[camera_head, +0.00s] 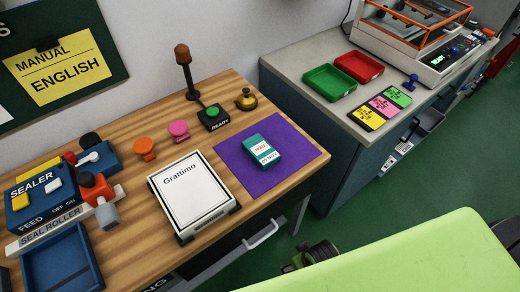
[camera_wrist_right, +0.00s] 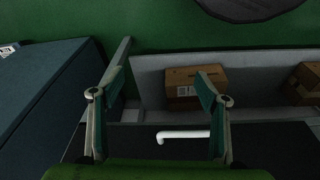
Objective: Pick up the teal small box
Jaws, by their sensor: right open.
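The teal small box (camera_head: 262,151), with a white and red label, lies flat on a purple mat (camera_head: 298,153) near the right end of the wooden bench. No gripper touches it in the head view. My right gripper (camera_wrist_right: 162,78) is open in the right wrist view, with nothing between its fingers. The teal box is not in that wrist view, which looks onto a grey shelf or drawer with a cardboard box (camera_wrist_right: 187,86) and a white handle (camera_wrist_right: 184,135). My left gripper is not in view.
A white Grattimo case (camera_head: 190,194) lies left of the mat. A READY button box (camera_head: 212,117) and a brass bell (camera_head: 246,99) stand behind it. The blue sealer (camera_head: 40,200) is at the left. Green (camera_head: 328,83) and red (camera_head: 360,66) trays sit on the grey counter.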

